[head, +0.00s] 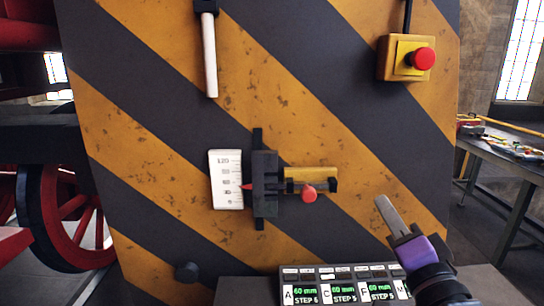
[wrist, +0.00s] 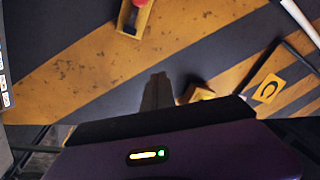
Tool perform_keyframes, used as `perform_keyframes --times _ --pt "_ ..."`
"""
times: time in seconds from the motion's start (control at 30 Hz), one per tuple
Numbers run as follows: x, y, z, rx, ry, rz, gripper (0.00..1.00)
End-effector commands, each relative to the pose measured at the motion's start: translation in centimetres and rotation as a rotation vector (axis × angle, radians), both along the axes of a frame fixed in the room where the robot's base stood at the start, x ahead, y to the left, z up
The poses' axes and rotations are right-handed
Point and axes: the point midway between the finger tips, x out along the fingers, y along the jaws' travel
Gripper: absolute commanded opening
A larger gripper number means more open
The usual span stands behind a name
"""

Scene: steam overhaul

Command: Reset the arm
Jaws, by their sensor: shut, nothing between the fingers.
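My gripper (head: 384,205) is at the lower right in the head view, in front of the striped panel, with its grey fingers together and pointing up and to the left. Its fingers also show in the wrist view (wrist: 157,90), closed with nothing between them. It is apart from the red-knobbed lever (head: 309,194), which lies to its left on the panel. My arm behind the gripper is purple and black and runs off the bottom edge.
The striped panel (head: 150,140) carries a white scale (head: 226,180), a white-handled lever (head: 210,68) and a red button on a yellow box (head: 421,59). A display unit (head: 343,289) sits below. A table (head: 510,165) stands at right, a red wheel (head: 60,215) at left.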

Motion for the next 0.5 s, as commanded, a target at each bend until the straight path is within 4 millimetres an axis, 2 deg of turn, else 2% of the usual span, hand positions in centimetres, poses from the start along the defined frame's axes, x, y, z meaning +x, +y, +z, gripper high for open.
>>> perform_keyframes --times 0.27,0.5 --pt "-5.5 -0.8 -5.5 -0.298 -0.05 -0.121 0.0" --pt "-12.6 -0.9 -11.3 -0.569 -0.04 -0.196 0.0"
